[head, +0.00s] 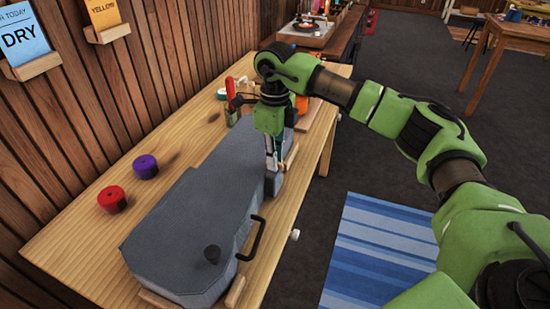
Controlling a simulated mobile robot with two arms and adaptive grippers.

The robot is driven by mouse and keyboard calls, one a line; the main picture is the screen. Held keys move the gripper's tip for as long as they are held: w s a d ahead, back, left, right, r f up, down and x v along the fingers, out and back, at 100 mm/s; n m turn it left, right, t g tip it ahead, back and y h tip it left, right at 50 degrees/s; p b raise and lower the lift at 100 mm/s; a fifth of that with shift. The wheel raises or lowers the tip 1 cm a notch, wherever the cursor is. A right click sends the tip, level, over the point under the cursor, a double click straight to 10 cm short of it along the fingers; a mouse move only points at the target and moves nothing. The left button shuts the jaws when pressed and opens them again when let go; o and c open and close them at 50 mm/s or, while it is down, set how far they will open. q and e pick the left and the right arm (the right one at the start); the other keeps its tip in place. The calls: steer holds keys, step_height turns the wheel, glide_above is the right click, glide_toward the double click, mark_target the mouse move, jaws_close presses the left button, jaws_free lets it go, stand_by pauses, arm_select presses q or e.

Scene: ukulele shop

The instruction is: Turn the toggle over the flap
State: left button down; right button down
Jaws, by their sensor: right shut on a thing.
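A grey-blue ukulele case (185,230) lies closed along the wooden table. My right gripper (276,165) points down at the case's right side, near its narrow far end, with its fingertips beside a small grey flap (273,184) at the edge. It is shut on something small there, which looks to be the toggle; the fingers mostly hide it. My left gripper is out of view.
A red roll (112,199) and a purple roll (145,166) stand left on the table (70,232). Tools and a tape roll crowd behind the gripper.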

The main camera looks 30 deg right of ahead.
steer(key=shift+n, duration=0.5)
steer(key=c, duration=2)
jaws_free()
steer(key=shift+c, duration=0.2)
step_height(320, 180, up, 12)
